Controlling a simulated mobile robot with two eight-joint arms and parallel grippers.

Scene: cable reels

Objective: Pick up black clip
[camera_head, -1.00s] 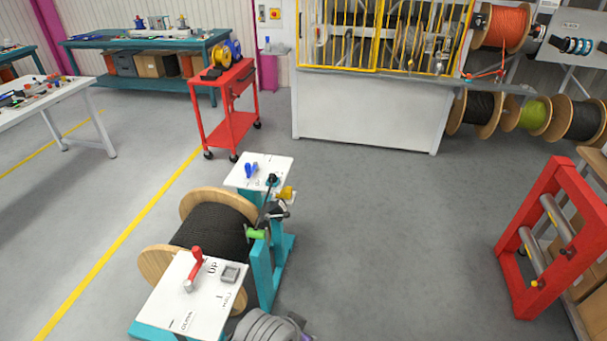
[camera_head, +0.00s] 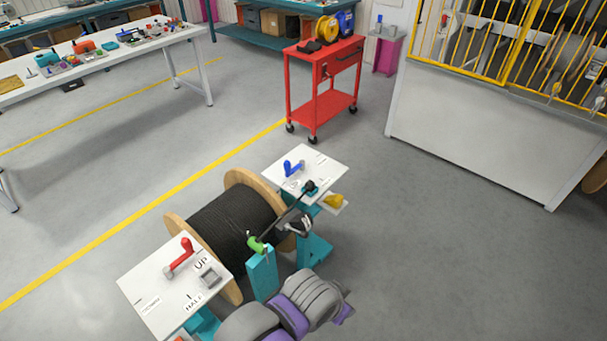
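I cannot identify the black clip with certainty. A black knob-like piece (camera_head: 310,187) sits on the white top plate of the reel stand. A dark fitting with a pale forked end (camera_head: 295,222) is just below it, beside the reel. A thin black line runs from near the knob to a green piece (camera_head: 257,244) on a teal post. Small tools and parts on the white table (camera_head: 178,45) are too small to tell apart. A grey and purple arm of mine enters at the bottom centre. No gripper fingers of mine can be made out.
A red cart (camera_head: 323,80) stands behind. Grey floor is open to the left and right.

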